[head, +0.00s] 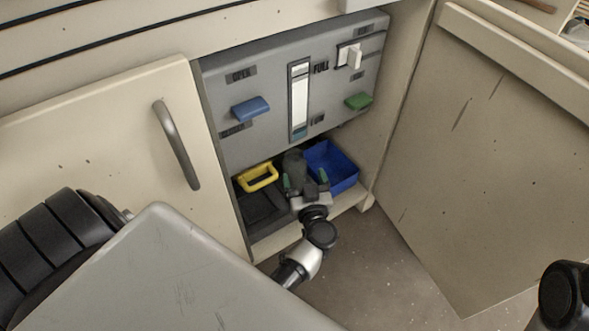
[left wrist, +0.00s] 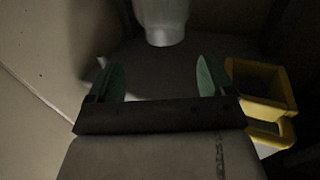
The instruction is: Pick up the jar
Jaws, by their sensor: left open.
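A grey, rounded jar (head: 294,160) stands inside the open cabinet, between a yellow handled thing and a blue bin. In the left wrist view a pale grey, tapered body that looks like the jar (left wrist: 162,20) is at the top middle, beyond the fingertips. My left gripper (head: 305,181) reaches into the cabinet just in front of the jar. In the left wrist view the left gripper (left wrist: 160,78) has its green-tipped fingers wide apart with nothing between them. Its fingers partly hide the jar's lower part in the head view. My right gripper does not show.
A yellow handled thing (head: 257,177) is left of the jar; it is close on the right in the left wrist view (left wrist: 262,90). A blue bin (head: 331,166) is at the right. A grey panel (head: 225,110) with levers hangs above. The cabinet door (head: 490,150) stands open.

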